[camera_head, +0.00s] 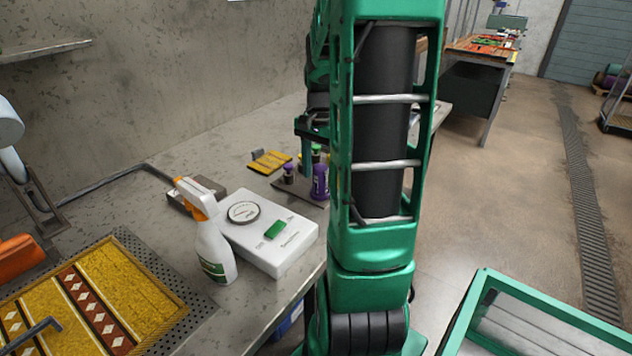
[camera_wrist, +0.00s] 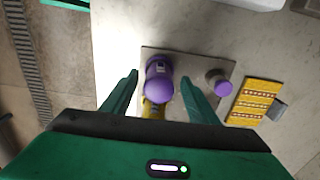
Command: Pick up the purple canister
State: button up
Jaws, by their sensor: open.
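The purple canister (camera_head: 320,182) stands on a dark mat on the worktop, partly hidden by my arm in the head view. In the wrist view the purple canister (camera_wrist: 158,80) shows from above, between the two fingers of my gripper (camera_wrist: 160,77). The fingers are apart, one on each side of it in the picture. I see no grip on it, and the height gap is hard to tell. In the head view my gripper is mostly hidden behind my arm.
A smaller purple-capped jar (camera_wrist: 218,82) stands right of the canister, on the same mat (camera_wrist: 190,57). A yellow object (camera_wrist: 152,109) shows below the canister. A yellow patterned piece (camera_wrist: 254,101) lies beside the mat. A spray bottle (camera_head: 212,245) and white box (camera_head: 270,235) stand nearer.

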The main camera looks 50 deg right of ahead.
aim_at(318, 167)
jog(key=shift+f, duration=0.75)
jog(key=shift+c, duration=0.2)
jog(key=c, duration=1.2)
jog(key=shift+o, duration=0.3)
jog(key=shift+r, duration=0.5)
jog(key=r, duration=0.2)
jog(key=a+r, duration=0.1)
jog(key=shift+s+r, duration=0.1)
jog(key=shift+r, duration=0.3)
jog(key=s+a+r, duration=0.2)
jog(key=a+r, duration=0.4)
jog(key=a, duration=0.4)
jog(key=shift+s+a+r, duration=0.15)
jog(key=shift+s+a, duration=0.05)
jog(key=shift+s, duration=0.05)
